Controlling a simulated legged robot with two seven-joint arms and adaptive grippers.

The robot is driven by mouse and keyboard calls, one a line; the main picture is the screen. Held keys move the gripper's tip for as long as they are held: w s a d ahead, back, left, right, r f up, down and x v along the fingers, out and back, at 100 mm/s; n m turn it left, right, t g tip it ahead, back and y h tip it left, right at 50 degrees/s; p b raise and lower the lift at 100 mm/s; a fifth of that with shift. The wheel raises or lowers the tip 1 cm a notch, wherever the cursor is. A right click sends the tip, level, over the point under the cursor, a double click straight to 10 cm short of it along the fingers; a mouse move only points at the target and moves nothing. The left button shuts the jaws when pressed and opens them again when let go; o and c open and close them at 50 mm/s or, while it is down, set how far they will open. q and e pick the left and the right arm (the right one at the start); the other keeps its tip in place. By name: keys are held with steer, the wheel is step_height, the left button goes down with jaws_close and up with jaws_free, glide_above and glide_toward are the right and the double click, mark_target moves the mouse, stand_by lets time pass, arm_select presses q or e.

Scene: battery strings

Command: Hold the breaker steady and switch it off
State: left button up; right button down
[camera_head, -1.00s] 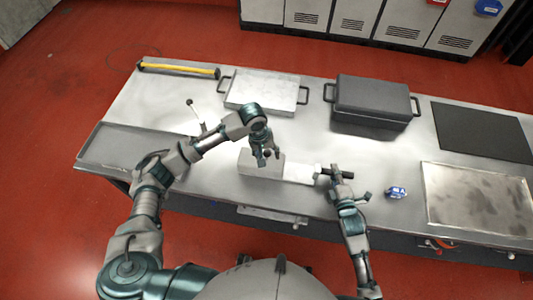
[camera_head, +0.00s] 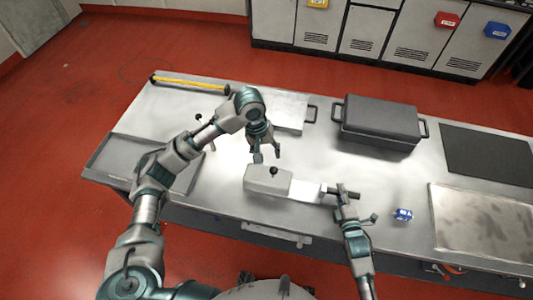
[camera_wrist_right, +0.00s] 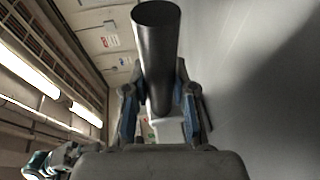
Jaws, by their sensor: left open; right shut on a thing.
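The breaker (camera_head: 258,181) is a light grey box near the front middle of the workbench, with a small black knob (camera_head: 273,171) on top. A white plate joins its right side to a black handle (camera_head: 347,194). My right gripper (camera_head: 342,196) is shut on this handle; the dark cylinder also shows between the fingers in the right wrist view (camera_wrist_right: 157,60), with a white part behind it. My left gripper (camera_head: 267,156) is open and empty, fingers pointing down, just above and behind the breaker. I cannot tell whether it touches the box.
A small blue box (camera_head: 403,215) lies right of my right gripper. A dark grey case (camera_head: 380,125) and a silver case (camera_head: 290,112) stand behind. A yellow bar (camera_head: 190,84) lies at the back left. A tray (camera_head: 112,160) is left, a stained metal tray (camera_head: 480,222) right.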

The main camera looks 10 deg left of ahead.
steer(key=c, duration=1.2)
jaws_free()
steer(key=shift+s+f, duration=0.15)
steer(key=shift+f, duration=0.45)
steer(key=o, duration=0.3)
steer(key=shift+w+d+r, duration=0.1)
steer(key=shift+w, duration=0.1)
steer(key=shift+r, duration=0.1)
steer(key=shift+s+d, duration=0.15)
steer(key=shift+s, duration=0.15)
steer(key=v, duration=1.1)
steer(key=shift+s, duration=0.15)
steer(key=shift+s, duration=0.1)
